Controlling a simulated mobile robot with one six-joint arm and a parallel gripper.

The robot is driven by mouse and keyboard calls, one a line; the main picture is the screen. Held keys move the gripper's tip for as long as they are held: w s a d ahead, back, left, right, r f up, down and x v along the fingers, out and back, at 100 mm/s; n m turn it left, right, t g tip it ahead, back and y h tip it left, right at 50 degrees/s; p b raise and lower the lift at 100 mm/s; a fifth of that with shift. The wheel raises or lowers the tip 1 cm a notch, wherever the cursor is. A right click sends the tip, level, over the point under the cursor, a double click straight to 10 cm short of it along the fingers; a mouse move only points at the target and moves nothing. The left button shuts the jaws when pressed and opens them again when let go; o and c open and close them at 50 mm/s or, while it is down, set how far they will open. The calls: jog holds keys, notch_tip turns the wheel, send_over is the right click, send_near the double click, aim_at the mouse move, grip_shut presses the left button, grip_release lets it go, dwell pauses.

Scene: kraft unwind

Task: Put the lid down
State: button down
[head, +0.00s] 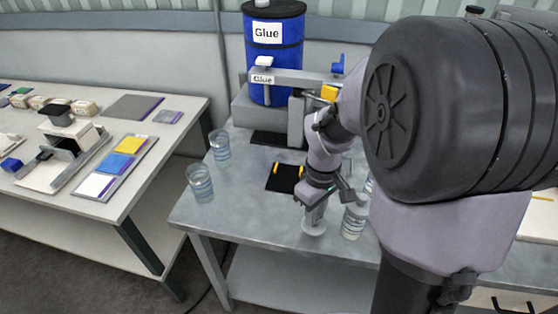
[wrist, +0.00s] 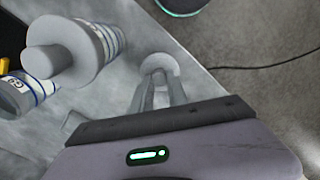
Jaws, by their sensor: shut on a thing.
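My gripper (head: 315,211) points down over the grey metal table (head: 235,185), near its front edge. It is shut on a pale round lid (head: 313,229), held at its middle. In the wrist view my gripper's fingers (wrist: 160,88) reach to the lid (wrist: 160,63), whose pale disc shows past the fingertips. The lid is at or just above the tabletop; I cannot tell if it touches. A clear banded jar (head: 354,222) stands just right of the lid. In the wrist view, a grey knobbed lid (wrist: 82,48) tops a banded jar beside my gripper.
Two clear jars stand at the table's left, one nearer (head: 200,184) and one farther (head: 220,149). A black mat (head: 283,178) lies behind my gripper. A blue glue drum (head: 273,60) stands at the back. A white bench (head: 150,150) is at left, across a gap.

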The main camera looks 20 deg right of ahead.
jog(key=shift+w+f, duration=0.3)
jog(key=shift+w, duration=0.15)
jog(key=shift+s+f+b, duration=0.1)
jog(key=shift+f+b, duration=0.95)
jog(key=shift+f, duration=0.4)
jog(key=shift+f, duration=0.15)
jog(key=c, duration=1.3)
grip_release()
